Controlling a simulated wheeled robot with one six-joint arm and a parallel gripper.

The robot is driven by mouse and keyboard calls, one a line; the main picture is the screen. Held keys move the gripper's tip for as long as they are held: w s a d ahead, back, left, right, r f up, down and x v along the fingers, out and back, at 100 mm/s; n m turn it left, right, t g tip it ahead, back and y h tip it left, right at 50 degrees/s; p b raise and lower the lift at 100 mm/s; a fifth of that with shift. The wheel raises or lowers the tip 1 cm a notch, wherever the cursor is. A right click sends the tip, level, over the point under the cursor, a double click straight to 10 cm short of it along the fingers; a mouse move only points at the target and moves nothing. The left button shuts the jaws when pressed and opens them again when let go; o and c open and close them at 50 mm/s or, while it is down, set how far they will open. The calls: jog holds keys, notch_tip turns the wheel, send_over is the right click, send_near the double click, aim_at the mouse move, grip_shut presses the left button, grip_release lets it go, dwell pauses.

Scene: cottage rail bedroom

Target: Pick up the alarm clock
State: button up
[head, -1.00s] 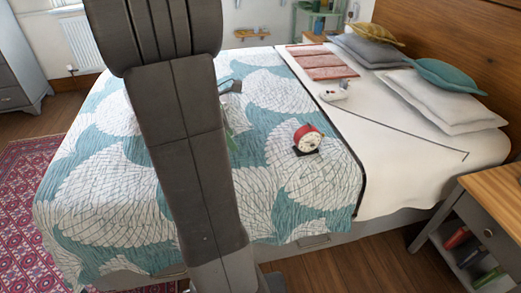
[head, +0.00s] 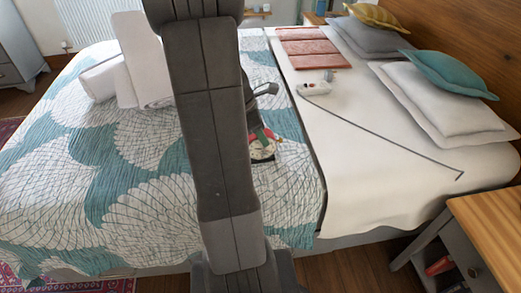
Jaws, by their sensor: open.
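The alarm clock (head: 263,152) lies on the patterned bedspread (head: 100,215), close to the white sheet. Its pale dial and bits of its red case show just right of my arm, which hides its left part. My gripper (head: 263,134) is right at the clock, with a green-tipped finger in front of or over its upper part. The jaws are open. Most of the gripper is hidden behind my arm, and I cannot tell whether it touches the clock or whether the clock is between the jaws.
White rolled shapes like towels (head: 145,70) lie on the bed at left. A white controller-like object (head: 314,88) and a thin dark line are on the sheet (head: 375,170). Folded reddish cloths (head: 310,60) and pillows (head: 440,105) lie beyond. A nightstand (head: 490,220) stands at right.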

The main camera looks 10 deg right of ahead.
jog(key=shift+x, duration=0.75)
grip_shut()
